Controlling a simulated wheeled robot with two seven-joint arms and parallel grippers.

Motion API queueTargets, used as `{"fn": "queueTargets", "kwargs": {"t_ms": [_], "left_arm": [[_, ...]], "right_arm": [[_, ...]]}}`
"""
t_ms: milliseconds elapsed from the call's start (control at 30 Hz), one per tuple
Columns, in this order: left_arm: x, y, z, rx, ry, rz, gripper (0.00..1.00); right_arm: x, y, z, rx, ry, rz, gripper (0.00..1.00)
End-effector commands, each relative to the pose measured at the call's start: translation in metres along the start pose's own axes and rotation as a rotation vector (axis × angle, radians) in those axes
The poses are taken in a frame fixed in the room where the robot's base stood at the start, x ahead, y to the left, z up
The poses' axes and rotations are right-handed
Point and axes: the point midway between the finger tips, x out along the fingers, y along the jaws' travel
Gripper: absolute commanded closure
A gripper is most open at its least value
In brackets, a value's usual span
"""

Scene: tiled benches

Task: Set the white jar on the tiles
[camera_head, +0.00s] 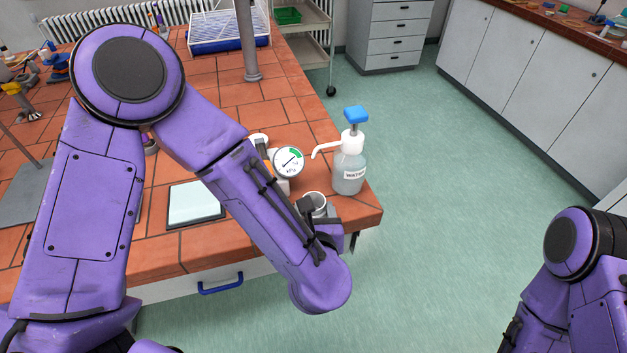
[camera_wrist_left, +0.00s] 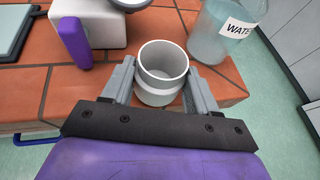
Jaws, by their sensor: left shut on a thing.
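The white jar (camera_wrist_left: 163,62) is an open-topped round cup, upright between the two grey fingers of my left gripper (camera_wrist_left: 158,88) in the left wrist view. The fingers are shut on its sides. In the head view the jar (camera_head: 315,199) shows partly behind my left forearm, near the front right corner of the tiled bench. The orange-brown tiles (camera_wrist_left: 30,92) lie under and around it. I cannot tell whether its base touches them. My right arm shows at the lower right of the head view, with its gripper out of frame.
A pump bottle (camera_head: 348,176) labelled water stands right of the jar, close by. A round gauge (camera_head: 288,161) is on its left. A pale square plate (camera_head: 194,203) lies farther left. The bench's right edge is near, with open floor beyond.

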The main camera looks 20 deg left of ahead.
Motion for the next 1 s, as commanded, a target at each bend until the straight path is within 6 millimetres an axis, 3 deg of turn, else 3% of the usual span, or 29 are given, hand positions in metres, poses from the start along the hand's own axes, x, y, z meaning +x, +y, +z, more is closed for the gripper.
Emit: {"fn": "queueTargets", "kwargs": {"t_ms": [267, 500, 567, 967, 1000], "left_arm": [[0.032, -0.002, 0.015, 0.001, 0.000, -0.002, 0.76], [0.073, -0.001, 0.033, 0.002, 0.000, -0.001, 0.76], [0.072, -0.002, 0.029, 0.006, 0.000, -0.004, 0.76], [0.076, -0.001, 0.018, 0.002, -0.001, -0.003, 0.76], [0.075, -0.001, 0.020, 0.002, -0.001, -0.004, 0.31]], "right_arm": [[-0.011, 0.001, -0.005, 0.000, 0.001, 0.000, 0.57], [-0.026, 0.002, -0.011, 0.000, 0.000, 0.000, 0.57], [-0.032, 0.003, -0.013, 0.000, 0.001, 0.000, 0.57], [-0.023, 0.002, -0.010, 0.000, 0.000, 0.000, 0.57], [-0.025, 0.002, -0.010, 0.000, 0.000, 0.000, 0.57]]}}
